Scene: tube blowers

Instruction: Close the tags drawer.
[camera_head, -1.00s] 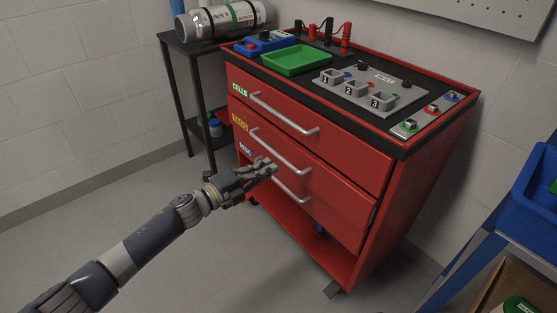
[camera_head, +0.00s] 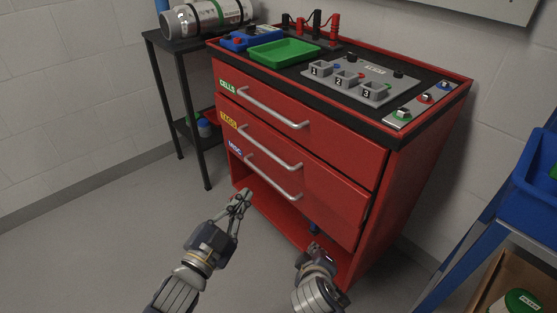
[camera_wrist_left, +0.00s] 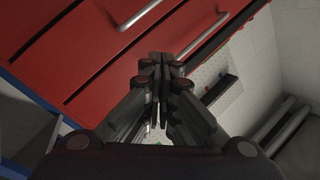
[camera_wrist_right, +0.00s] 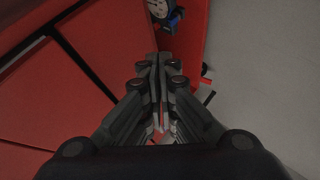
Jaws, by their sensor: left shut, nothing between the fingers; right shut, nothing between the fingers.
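The tags drawer (camera_head: 318,172) is the middle drawer of the red cabinet, with a yellow label (camera_head: 228,119) and a silver bar handle (camera_head: 270,147). My left gripper (camera_head: 243,197) is shut and empty, low in front of the cabinet's left side, apart from the handles. My right gripper (camera_head: 314,254) is shut and empty, lower and further right, in front of the open bottom shelf. The wrist views show both pairs of fingers together, with red cabinet surfaces beyond.
The cells drawer (camera_head: 300,130) is above and the misc drawer (camera_head: 250,160) below. A green tray (camera_head: 284,53) and a numbered panel (camera_head: 360,82) sit on the cabinet top. A black side table (camera_head: 190,110) stands left, a blue rack (camera_head: 490,225) right. The floor at left is clear.

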